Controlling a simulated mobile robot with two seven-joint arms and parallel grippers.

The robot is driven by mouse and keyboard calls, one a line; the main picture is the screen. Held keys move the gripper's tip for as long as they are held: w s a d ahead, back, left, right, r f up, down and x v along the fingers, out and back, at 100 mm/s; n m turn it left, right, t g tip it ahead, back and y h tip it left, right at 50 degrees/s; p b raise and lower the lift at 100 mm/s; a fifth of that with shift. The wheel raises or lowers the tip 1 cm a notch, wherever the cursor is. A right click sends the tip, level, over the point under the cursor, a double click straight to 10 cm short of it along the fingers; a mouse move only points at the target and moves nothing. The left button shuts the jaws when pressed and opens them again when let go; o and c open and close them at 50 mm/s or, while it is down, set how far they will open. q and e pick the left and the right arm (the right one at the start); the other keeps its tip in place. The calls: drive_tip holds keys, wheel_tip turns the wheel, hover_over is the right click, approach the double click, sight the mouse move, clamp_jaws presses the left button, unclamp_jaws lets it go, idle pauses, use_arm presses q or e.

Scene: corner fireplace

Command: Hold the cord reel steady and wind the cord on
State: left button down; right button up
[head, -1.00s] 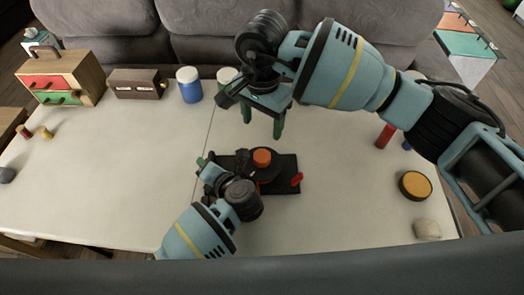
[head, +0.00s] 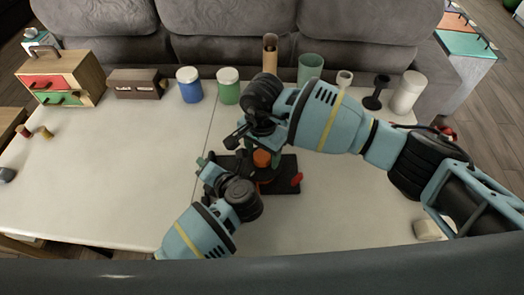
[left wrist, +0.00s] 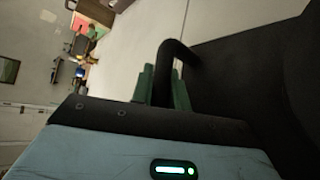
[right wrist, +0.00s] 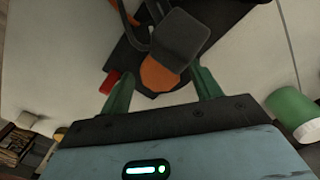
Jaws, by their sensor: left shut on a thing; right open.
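The cord reel has a flat black base (head: 286,183), an orange part (head: 262,158) on top and a small red piece (head: 296,179) at its right. My left gripper (head: 209,166) is at the reel's left side. In the left wrist view it is shut on a curved black handle (left wrist: 171,50) by the dark base. My right gripper (head: 246,146) is above the reel, its open fingers partly hidden by the wrist. In the right wrist view its fingers (right wrist: 163,88) stand either side of the orange part, and whether they touch it is unclear. I cannot make out the cord.
A blue jar (head: 189,86), a green jar (head: 228,87), a green cup (head: 309,68) and a white cylinder (head: 407,92) stand along the back. A brown box (head: 136,84) and a small drawer chest (head: 60,75) are at left. The left tabletop is mostly clear.

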drive_tip(key=shift+c, duration=0.4)
drive_tip(key=c, duration=0.9)
drive_tip(key=shift+m, duration=0.3)
drive_tip(key=m, duration=0.2)
drive_tip(key=shift+m, duration=0.4)
drive_tip(key=m, duration=0.8)
drive_tip(key=shift+m, duration=2.1)
